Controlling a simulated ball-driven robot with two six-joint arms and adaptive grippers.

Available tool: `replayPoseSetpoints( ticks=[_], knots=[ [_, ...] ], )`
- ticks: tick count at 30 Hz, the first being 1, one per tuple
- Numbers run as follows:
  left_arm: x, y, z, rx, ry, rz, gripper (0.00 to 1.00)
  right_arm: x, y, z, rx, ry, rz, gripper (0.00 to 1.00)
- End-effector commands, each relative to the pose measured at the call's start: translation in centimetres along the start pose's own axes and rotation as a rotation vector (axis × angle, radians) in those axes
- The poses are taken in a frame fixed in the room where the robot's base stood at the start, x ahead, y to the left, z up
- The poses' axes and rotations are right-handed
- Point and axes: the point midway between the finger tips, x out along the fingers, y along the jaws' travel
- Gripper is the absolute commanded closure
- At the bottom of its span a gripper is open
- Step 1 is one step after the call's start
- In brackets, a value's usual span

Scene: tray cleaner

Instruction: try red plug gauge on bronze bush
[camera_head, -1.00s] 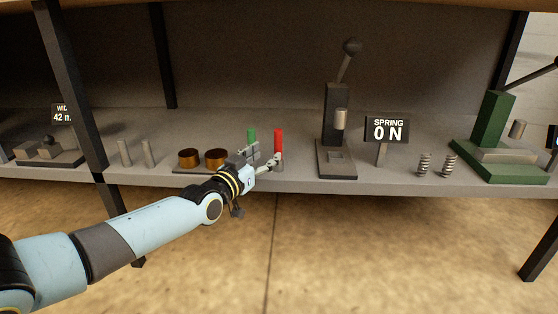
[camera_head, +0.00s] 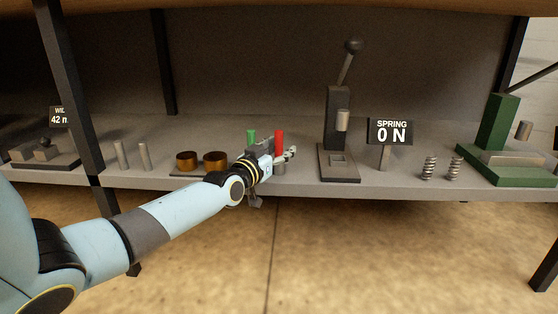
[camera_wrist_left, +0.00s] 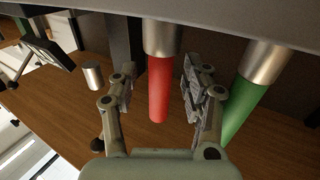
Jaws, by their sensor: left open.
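The red plug gauge (camera_head: 279,142) stands upright on the shelf, with a red handle above a grey metal end. My left gripper (camera_head: 277,153) is at it, open. In the left wrist view the red plug gauge (camera_wrist_left: 159,85) lies between the two spread fingers (camera_wrist_left: 160,90), with a gap to each. Two bronze bushes (camera_head: 187,158) (camera_head: 215,158) sit side by side to the left, on a low dark base. A green plug gauge (camera_head: 251,134) stands left of the red one, partly hidden by my gripper; it also shows in the left wrist view (camera_wrist_left: 243,108).
Right of the gauges stands a dark lever press (camera_head: 338,120), then a sign reading SPRING 0 N (camera_head: 390,132). Two springs (camera_head: 429,168) and a green press (camera_head: 497,125) are farther right. Two grey pins (camera_head: 121,156) stand left of the bushes.

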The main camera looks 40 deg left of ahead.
Motion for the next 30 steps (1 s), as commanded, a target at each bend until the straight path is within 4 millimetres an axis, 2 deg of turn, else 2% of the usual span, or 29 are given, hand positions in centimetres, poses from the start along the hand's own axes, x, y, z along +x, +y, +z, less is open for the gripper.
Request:
replayPoseSetpoints(
  ticks=[6,7,15,18,30],
  knots=[
    [0.05,-0.01,-0.1,0.0,0.001,0.0,0.52,-0.03,-0.01,-0.03,0.0,0.003,0.0,0.56],
    [0.05,-0.01,-0.1,0.0,0.001,0.0,0.55,-0.03,-0.01,-0.03,0.0,0.003,0.0,0.56],
    [0.04,-0.01,-0.08,0.0,0.001,0.0,0.9,-0.03,0.0,-0.03,0.0,0.002,0.0,0.56],
    [0.03,-0.01,-0.08,0.0,0.001,0.0,1.0,-0.04,0.0,-0.03,0.0,0.002,0.0,0.56],
    [0.03,-0.01,-0.06,0.0,0.001,0.0,1.0,-0.04,0.0,-0.04,0.0,0.002,0.0,0.56]
  ],
)
